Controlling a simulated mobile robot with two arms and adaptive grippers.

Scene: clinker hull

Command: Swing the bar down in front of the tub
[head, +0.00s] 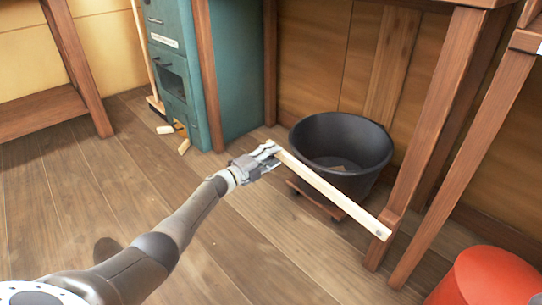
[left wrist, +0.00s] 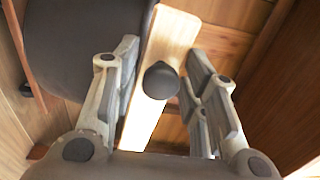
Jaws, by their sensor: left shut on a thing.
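The bar (head: 330,190) is a pale flat wooden strip. Its right end meets a post (head: 425,130) at a dark bolt, and it runs from there across the front of the tub to my left gripper. The tub (head: 340,150) is dark grey, round and open-topped, standing behind the bar. My left gripper (head: 267,154) is shut on the bar's free end, at the tub's left front. In the left wrist view the bar (left wrist: 175,35) and its dark round knob (left wrist: 160,80) lie between the fingers; exact contact is hard to see. My right gripper is not in view.
A teal cabinet (head: 235,70) stands behind on the left, with small wood pieces (head: 184,146) on the floor. A low wooden piece (head: 318,202) lies under the tub's front. A red round object (head: 490,278) is at lower right. The plank floor (head: 270,250) in front is clear.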

